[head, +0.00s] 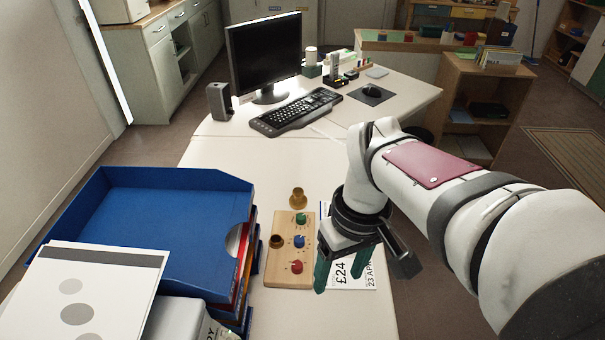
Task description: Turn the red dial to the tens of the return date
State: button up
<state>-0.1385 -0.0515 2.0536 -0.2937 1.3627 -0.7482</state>
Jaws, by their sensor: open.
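The red dial (297,267) sits at the near end of a wooden board (281,276), below a blue dial (299,241) and a green dial (301,219). Its setting is too small to read. A white printed card (352,283) lies right of the board, partly hidden by my gripper; sideways print on it reads "£24" and "23 APR", the rest covered or unclear. My gripper (346,275) has teal fingers, is open and empty, and hangs over the card, to the right of the red dial and apart from it.
A brass-coloured knob-like piece (277,242) is on the board's left side, and another (298,198) stands just beyond it. A blue tray (165,222) and stacked papers crowd the left. The monitor (264,55) and keyboard (296,113) are farther back; the desk (240,153) between is clear.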

jog(key=w+a+f+n, duration=0.2)
jog(key=w+a+n, duration=0.1)
jog(key=w+n, duration=0.3)
jog(key=n+h, duration=0.1)
jog(key=n, duration=0.5)
send_near(297, 265)
notch_tip(297, 265, down, 9)
jog(key=shift+s+r, duration=0.1)
jog(key=shift+r, duration=0.05)
grip_shut()
